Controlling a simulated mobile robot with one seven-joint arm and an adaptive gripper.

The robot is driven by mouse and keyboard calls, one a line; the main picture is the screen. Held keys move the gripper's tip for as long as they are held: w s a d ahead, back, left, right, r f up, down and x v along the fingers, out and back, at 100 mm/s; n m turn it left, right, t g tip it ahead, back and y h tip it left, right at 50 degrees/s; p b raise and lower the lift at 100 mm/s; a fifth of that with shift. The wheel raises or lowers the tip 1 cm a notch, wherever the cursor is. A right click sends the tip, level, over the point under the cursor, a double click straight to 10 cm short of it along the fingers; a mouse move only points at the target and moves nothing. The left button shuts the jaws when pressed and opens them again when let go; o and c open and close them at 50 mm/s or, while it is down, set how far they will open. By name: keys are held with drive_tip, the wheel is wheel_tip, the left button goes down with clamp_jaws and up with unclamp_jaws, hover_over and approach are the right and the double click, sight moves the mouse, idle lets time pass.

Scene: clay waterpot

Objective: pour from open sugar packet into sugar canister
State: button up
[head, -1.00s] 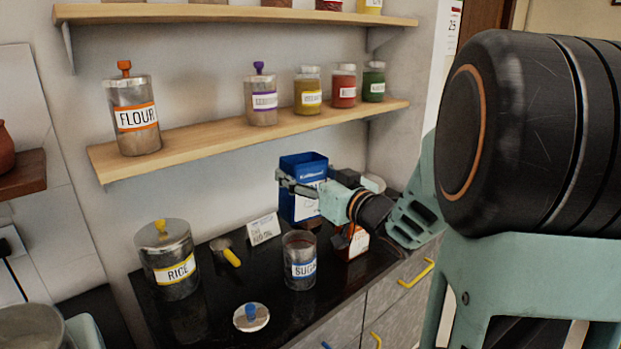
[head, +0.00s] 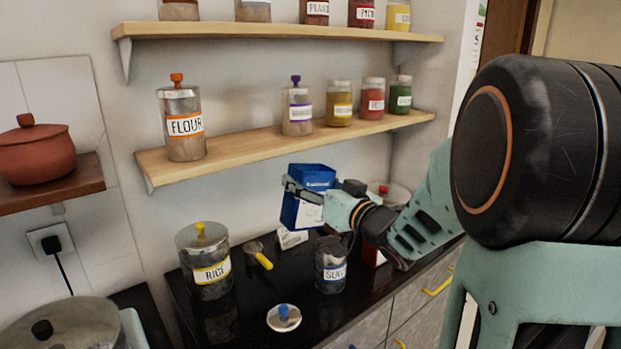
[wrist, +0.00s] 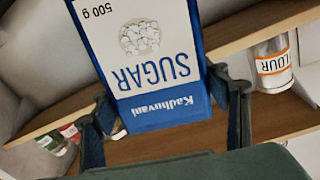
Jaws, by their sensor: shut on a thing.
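A blue and white sugar packet (head: 310,213) is held in the air, leaning slightly, its blue open top up. My gripper (head: 305,191) is shut on its upper part. In the wrist view the packet (wrist: 150,65) sits between the two fingers (wrist: 165,122), its SUGAR print upside down. The glass sugar canister (head: 331,262) stands upright on the dark counter, below and right of the packet. It looks uncovered; its inside is too dark to read. A round lid with a blue knob (head: 284,318) lies on the counter before it.
A small card (head: 292,238) is behind the packet. A red-lidded container is right, partly behind my arm. A shelf (head: 300,141) with a flour jar (head: 182,122) hangs above.

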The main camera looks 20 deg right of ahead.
sight(318, 225)
drive_tip(key=shift+f+m+p, duration=0.5)
drive_tip(key=shift+f+m, duration=2.05)
drive_tip(key=shift+m, duration=0.25)
drive_tip(key=shift+f+m, duration=2.55)
drive_tip(key=shift+m, duration=0.35)
drive_tip(key=shift+d+r+m+p, duration=0.25)
drive_tip(key=shift+m+p, duration=0.15)
drive_tip(key=shift+p, duration=0.7)
drive_tip(key=shift+w+m+p, duration=0.1)
drive_tip(key=shift+m+p, duration=0.4)
drive_tip(key=shift+p, duration=0.05)
drive_tip(key=shift+w+d+r+m+p, duration=0.1)
drive_tip(key=shift+d+r+m+p, duration=0.3)
drive_tip(key=shift+m+p, duration=1.05)
